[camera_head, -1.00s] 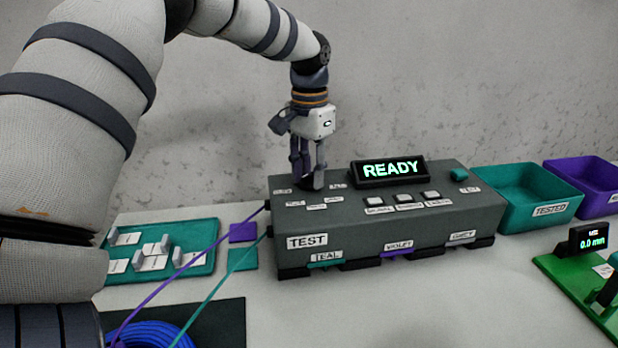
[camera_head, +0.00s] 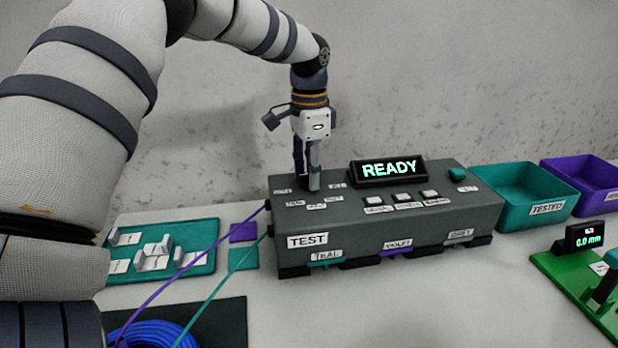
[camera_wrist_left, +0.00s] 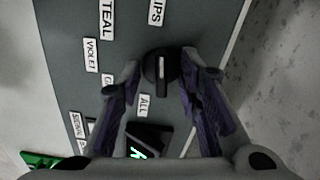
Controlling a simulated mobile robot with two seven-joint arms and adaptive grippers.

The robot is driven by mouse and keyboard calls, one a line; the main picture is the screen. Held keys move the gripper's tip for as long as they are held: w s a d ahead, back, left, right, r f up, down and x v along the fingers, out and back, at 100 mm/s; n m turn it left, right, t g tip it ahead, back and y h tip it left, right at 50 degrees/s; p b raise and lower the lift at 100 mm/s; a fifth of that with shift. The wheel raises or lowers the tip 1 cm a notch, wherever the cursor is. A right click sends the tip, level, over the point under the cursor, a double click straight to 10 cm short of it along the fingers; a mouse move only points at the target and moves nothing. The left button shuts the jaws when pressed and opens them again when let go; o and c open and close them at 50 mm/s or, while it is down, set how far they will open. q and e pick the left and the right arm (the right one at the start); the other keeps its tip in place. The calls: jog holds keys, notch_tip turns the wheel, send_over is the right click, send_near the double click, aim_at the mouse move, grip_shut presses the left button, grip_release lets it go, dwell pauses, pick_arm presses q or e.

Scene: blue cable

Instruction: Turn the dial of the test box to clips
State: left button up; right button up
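The grey test box (camera_head: 380,235) stands on the table with its screen reading READY. Its black dial (camera_wrist_left: 161,68) shows in the left wrist view, with a white line running up and down that picture. The CLIPS label (camera_wrist_left: 157,12), partly cut off, lies above the dial; the TEAL, VIOLET and ALL (camera_wrist_left: 144,105) labels lie around its left and lower sides. My left gripper (camera_head: 310,185) points down over the box's back left. In the left wrist view its open fingers (camera_wrist_left: 162,62) stand either side of the dial, apart from its narrow raised bar. My right gripper is not visible.
The teal TESTED bin (camera_head: 515,190) and a purple bin (camera_head: 590,180) stand right of the box. A teal tray with white clips (camera_head: 157,250) and a blue cable coil (camera_head: 155,335) lie left. Violet and teal leads run to the box's left side. A green gauge stands at right.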

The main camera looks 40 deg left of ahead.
pick_arm(q)
jog(key=shift+f, duration=0.1)
notch_tip(320, 180, up, 7)
jog(key=shift+r+p, duration=0.15)
jog(key=shift+p, duration=0.15)
dwell(0.4)
dwell(0.4)
